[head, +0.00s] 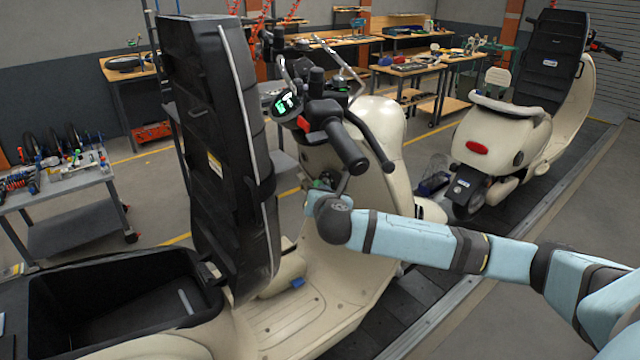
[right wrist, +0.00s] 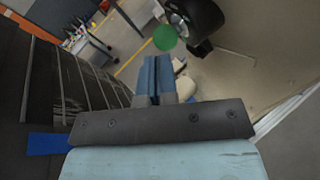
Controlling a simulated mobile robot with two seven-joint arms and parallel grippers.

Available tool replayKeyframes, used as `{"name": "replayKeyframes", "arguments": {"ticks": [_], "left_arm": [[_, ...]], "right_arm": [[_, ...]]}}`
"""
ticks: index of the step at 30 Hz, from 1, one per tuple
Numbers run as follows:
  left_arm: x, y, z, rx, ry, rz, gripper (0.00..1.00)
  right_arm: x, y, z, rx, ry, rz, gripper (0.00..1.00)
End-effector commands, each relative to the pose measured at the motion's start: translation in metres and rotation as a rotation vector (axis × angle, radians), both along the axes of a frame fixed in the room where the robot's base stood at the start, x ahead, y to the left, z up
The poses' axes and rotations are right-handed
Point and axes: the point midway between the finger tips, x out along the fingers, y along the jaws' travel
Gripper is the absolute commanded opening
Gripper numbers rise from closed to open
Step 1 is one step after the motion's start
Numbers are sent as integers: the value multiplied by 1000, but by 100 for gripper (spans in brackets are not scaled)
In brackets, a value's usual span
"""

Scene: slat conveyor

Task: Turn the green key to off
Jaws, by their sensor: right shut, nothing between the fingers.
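The green key (right wrist: 165,38) shows in the right wrist view as a round green head, just beyond my fingertips and in front of a metal part of the scooter. In the head view a small green bit, likely the key (head: 319,184), shows below the handlebar of the near cream scooter (head: 350,260), partly hidden by my right wrist. My right gripper (right wrist: 153,62) is shut and empty, its blue fingers together and pointing at the key. A gap seems to remain between fingertips and key, but contact is hard to judge. My left gripper is not in view.
The black handlebar grip (head: 347,150) hangs just above my right wrist. The raised black seat (head: 205,140) stands to the left, over the open storage bin (head: 110,310). A second scooter (head: 505,140) stands behind on the conveyor. A grey tool cart (head: 65,195) is at left.

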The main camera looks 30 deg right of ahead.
Motion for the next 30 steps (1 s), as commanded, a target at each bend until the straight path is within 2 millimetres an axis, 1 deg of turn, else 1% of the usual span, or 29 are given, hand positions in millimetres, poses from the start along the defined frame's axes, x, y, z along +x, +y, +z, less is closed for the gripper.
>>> {"name": "replayKeyframes", "arguments": {"ticks": [13, 30], "left_arm": [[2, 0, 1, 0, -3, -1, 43], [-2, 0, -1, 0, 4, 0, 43]], "right_arm": [[-22, 9, 9, 0, -1, 1, 0], [-24, 10, 10, 0, -1, 0, 0]]}}
